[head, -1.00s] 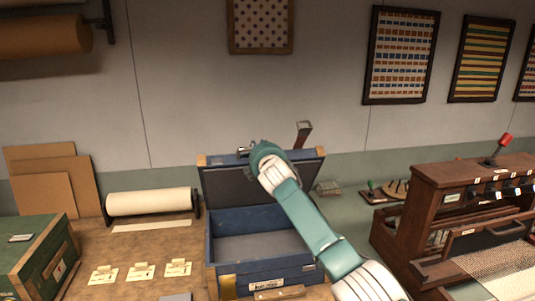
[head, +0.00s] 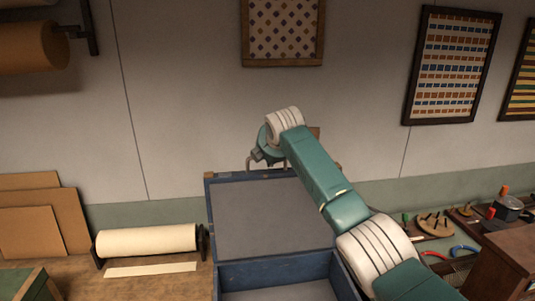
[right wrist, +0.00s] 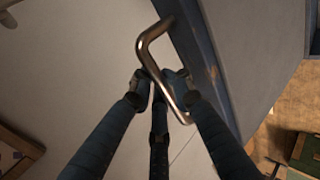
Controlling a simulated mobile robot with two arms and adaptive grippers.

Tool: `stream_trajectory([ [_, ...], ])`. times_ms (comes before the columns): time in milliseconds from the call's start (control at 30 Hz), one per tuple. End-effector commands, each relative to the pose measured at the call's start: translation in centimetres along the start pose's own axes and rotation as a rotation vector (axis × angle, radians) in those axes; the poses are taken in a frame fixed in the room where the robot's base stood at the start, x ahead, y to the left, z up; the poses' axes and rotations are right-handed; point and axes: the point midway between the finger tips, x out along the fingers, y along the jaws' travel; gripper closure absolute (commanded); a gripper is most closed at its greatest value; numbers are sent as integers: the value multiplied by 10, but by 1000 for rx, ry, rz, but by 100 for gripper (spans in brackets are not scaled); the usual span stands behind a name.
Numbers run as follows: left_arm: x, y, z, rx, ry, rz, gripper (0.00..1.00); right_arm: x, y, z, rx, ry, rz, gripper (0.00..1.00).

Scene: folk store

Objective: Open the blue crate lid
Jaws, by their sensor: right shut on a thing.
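The blue crate (head: 275,268) stands on the workbench at the lower middle of the head view, with its inside partly in view. Its lid (head: 270,215) stands raised at the back, grey inner face towards me. My right gripper (head: 256,162) is at the lid's top edge, left of its middle. In the right wrist view its fingers (right wrist: 163,80) are shut on a bent metal handle (right wrist: 152,42) beside the lid's blue rim (right wrist: 198,58). My left gripper is out of view.
A paper roll (head: 148,241) on a stand is left of the crate, with brown boards (head: 42,220) against the wall. A green box (head: 22,284) is at the lower left. A wooden cabinet (head: 505,262) and small tools are at the right.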

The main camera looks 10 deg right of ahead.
Motion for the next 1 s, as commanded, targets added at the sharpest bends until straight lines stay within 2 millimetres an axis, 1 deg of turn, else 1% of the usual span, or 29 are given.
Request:
stream_trajectory([
  [33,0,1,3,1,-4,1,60,2,-5,1,2,-1,-15,100],
  [133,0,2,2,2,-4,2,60,1,-8,1,3,-2,-27,100],
  [533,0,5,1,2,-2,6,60,2,-10,1,4,-2,-33,100],
  [567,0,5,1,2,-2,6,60,2,-10,1,4,-2,-33,78],
  [600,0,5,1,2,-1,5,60,2,-10,1,3,-2,-33,70],
  [633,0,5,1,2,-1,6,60,2,-10,1,3,-2,-32,65],
  [1000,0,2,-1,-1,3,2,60,-2,-7,1,2,-1,-26,65],
])
